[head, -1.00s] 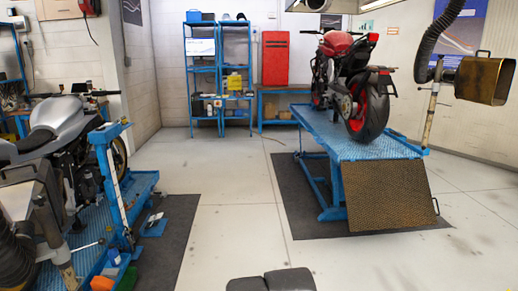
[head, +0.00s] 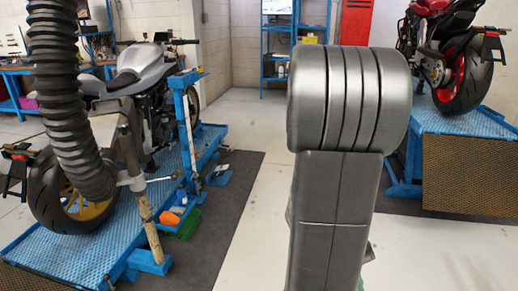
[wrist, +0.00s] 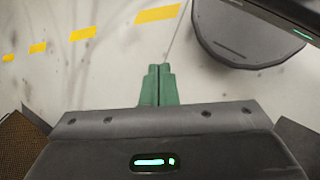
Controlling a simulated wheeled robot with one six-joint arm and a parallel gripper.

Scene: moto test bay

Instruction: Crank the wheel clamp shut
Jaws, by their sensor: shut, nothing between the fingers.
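My gripper (wrist: 157,85) shows in the wrist view, with its two green fingers closed together over the pale floor and nothing between them. In the head view my grey arm stands upright in the middle and hides most of the gripper. A silver motorcycle (head: 143,70) stands on a blue lift (head: 45,236) at the left. Its rear wheel is toward me. A blue upright post (head: 187,130) rises from the lift's right side. I cannot make out the wheel clamp or its crank for certain in either view.
A black ribbed hose (head: 62,100) hangs in front of the silver motorcycle, by a slanted rusty post (head: 143,205). A red motorcycle (head: 455,60) stands on another blue lift (head: 460,122) at the right. Clear floor (head: 240,115) lies between the lifts. Yellow dashes (wrist: 158,14) mark the floor.

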